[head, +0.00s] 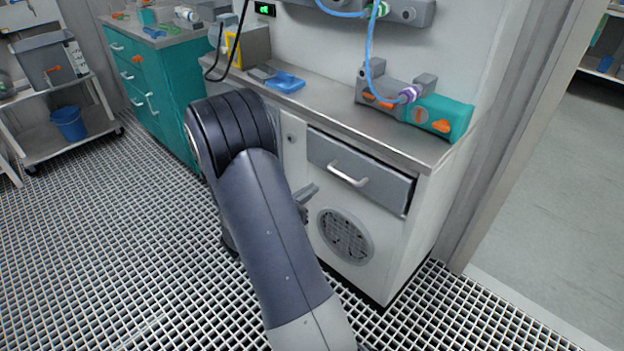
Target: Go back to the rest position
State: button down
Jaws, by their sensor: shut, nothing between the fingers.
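My arm rises from the bottom middle of the head view, bends at a dark joint and folds down behind its own link. My gripper (306,196) shows only in part, as small grey pieces sticking out to the right of the arm link, in front of the white cabinet. It is shut and holds nothing. Most of it and my wrist are hidden behind the arm.
The white cabinet (400,245) has a grey drawer (360,172) slightly ajar. On its metal top are a blue item (285,82) and a teal and grey fixture (440,117) with a blue hose. A teal cabinet (180,85) and a cart (85,140) stand left. The grated floor is clear at left.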

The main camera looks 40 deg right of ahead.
aim_at(350, 161)
jog(key=shift+a, duration=0.15)
jog(key=d, duration=0.9)
jog(key=w+d+b, duration=0.1)
jog(key=d, duration=0.3)
jog(key=shift+d, duration=0.35)
